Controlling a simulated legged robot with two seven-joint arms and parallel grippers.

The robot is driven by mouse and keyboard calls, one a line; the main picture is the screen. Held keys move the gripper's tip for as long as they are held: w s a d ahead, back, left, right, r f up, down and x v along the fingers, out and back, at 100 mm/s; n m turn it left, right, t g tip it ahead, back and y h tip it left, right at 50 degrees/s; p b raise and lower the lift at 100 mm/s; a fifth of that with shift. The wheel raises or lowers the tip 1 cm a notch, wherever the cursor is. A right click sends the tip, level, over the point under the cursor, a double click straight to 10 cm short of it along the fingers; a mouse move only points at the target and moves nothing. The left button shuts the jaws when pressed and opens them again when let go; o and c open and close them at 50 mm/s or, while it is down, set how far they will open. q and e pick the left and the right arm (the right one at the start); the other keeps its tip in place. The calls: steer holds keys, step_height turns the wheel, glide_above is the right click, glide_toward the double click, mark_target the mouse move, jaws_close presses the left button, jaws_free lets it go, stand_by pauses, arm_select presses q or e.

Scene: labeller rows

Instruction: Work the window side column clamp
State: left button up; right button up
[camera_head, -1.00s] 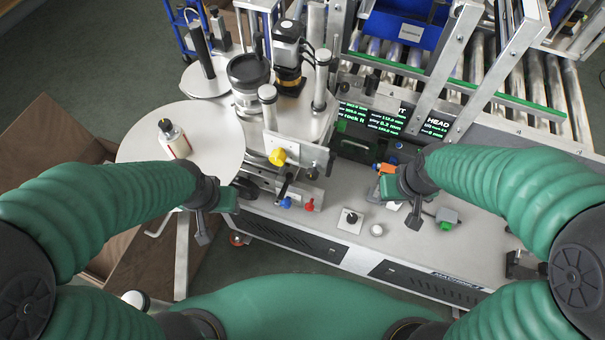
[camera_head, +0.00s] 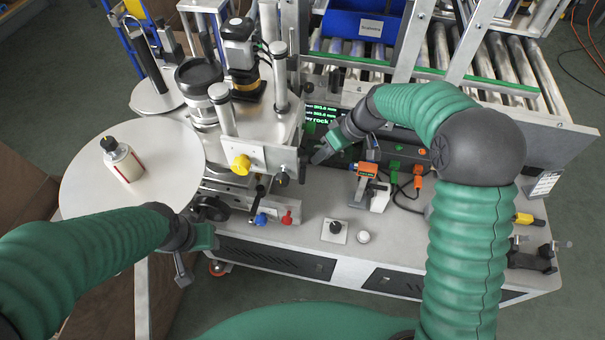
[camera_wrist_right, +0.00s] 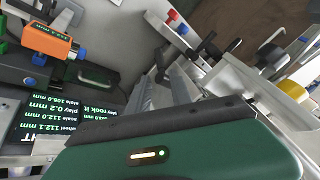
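The labeller has upright columns with pale caps, a front one (camera_head: 222,105) and a rear one (camera_head: 279,65). A yellow knob (camera_head: 240,164) sits on the plate below the front column; it also shows in the right wrist view (camera_wrist_right: 293,90). Black handles (camera_head: 282,178) are right of it. I cannot tell which part is the window side clamp. My right gripper (camera_head: 321,155) is close to the plate's right end, apart from the yellow knob; its grey fingers (camera_wrist_right: 178,88) point toward the black handles. Their gap is unclear. My left gripper (camera_head: 182,268) hangs below the round table, away from the columns.
A white bottle (camera_head: 123,162) stands on the round table (camera_head: 85,190). Blue (camera_head: 261,219) and red (camera_head: 287,217) knobs sit at the front. An orange device (camera_head: 366,170) and cables are right of my right gripper. Text displays (camera_wrist_right: 60,115) are close beside it.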

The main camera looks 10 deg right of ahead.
mark_target(303, 173)
steer(key=x, duration=1.2)
steer(key=shift+w+a+f, duration=0.1)
steer(key=shift+a+f, duration=0.1)
steer(key=shift+d, duration=0.15)
steer(key=shift+c, duration=1)
jaws_close()
steer(key=shift+r, duration=0.1)
